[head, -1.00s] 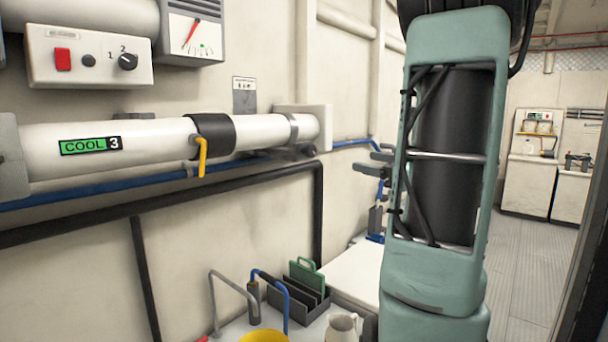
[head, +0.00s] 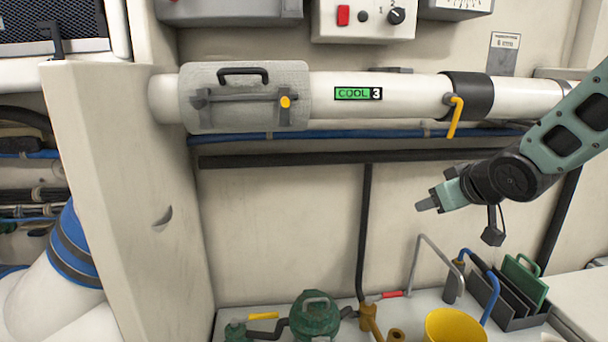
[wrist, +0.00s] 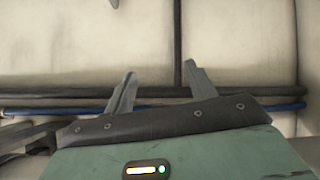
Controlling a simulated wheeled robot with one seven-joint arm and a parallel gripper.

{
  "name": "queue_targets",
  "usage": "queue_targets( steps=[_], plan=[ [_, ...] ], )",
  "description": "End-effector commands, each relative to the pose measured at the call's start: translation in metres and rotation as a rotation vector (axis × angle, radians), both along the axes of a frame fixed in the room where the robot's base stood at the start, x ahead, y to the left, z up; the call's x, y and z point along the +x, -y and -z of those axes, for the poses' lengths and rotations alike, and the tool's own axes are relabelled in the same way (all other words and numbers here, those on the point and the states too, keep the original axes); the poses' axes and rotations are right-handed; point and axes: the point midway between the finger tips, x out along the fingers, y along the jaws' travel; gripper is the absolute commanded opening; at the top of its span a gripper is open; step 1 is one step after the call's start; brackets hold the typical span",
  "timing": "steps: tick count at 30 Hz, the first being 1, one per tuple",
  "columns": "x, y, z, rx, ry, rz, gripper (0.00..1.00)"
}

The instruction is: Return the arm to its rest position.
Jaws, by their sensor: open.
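My gripper (head: 427,204) is at the right of the head view, in front of the cream wall and below the white COOL 3 pipe (head: 420,88). Its fingers point left and it touches nothing there. In the wrist view my gripper (wrist: 160,88) shows two grey fingers spread apart with nothing between them. Behind them are the wall, a dark pipe and a blue pipe. My teal arm (head: 575,125) enters from the right edge of the head view.
Below is a worktop with a green pump-like unit (head: 314,315), a yellow bucket (head: 455,326), a grey rack (head: 520,312) and bent pipes. A pale partition (head: 130,180) stands at left. A yellow-handled valve (head: 455,117) hangs from the pipe.

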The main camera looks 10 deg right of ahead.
Motion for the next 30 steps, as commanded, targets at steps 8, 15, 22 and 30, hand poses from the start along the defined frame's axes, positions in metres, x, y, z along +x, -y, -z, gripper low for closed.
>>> queue_targets(
  steps=[8,15,22,30],
  plan=[
    [-0.097,-0.171,0.062,-0.019,-0.46,-0.252,0.56],
    [-0.212,-0.238,0.083,-0.095,-0.789,-0.446,0.56],
    [-0.255,-0.25,0.086,-0.132,-0.901,-0.509,0.56],
    [-0.254,-0.25,0.086,-0.131,-0.903,-0.508,0.56]
  ],
)
